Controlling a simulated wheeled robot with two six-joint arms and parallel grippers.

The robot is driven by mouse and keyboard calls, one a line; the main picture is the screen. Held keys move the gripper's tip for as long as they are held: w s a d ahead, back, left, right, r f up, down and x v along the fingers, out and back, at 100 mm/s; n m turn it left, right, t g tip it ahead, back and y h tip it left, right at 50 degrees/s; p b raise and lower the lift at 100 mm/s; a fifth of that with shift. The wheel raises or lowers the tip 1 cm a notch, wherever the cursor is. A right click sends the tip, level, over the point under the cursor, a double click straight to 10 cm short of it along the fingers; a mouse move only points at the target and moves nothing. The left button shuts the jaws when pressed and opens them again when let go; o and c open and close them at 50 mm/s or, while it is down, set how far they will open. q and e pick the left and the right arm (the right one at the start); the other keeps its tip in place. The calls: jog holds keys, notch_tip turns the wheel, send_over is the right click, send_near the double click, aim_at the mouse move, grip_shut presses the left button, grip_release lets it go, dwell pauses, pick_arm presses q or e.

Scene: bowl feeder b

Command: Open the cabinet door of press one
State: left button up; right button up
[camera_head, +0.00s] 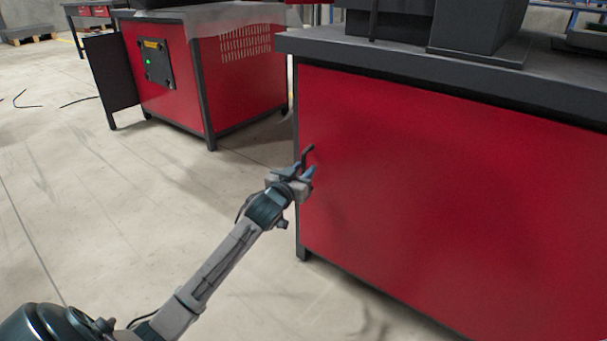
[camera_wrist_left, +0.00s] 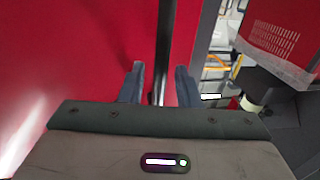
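The red cabinet door (camera_head: 430,190) of the near press fills the right of the head view and looks closed. A dark handle (camera_head: 308,154) stands out from it near its left edge. My left gripper (camera_head: 308,178) is at this handle, partly covering it. In the left wrist view, the two fingers (camera_wrist_left: 160,86) are apart, and a dark upright bar (camera_wrist_left: 165,45), which looks like the handle, runs between them with gaps on both sides. The red panel also shows there (camera_wrist_left: 70,50). I cannot tell whether a finger touches the bar. My right gripper is in neither view.
Another red press cabinet (camera_head: 240,75) stands at the back left, with a dark panel (camera_head: 112,82) standing out at its left side. The near cabinet has a dark overhanging top (camera_head: 450,80) and a dark corner leg (camera_head: 302,252).

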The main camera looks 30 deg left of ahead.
pick_arm(q)
jog(key=shift+w, duration=0.45)
grip_shut()
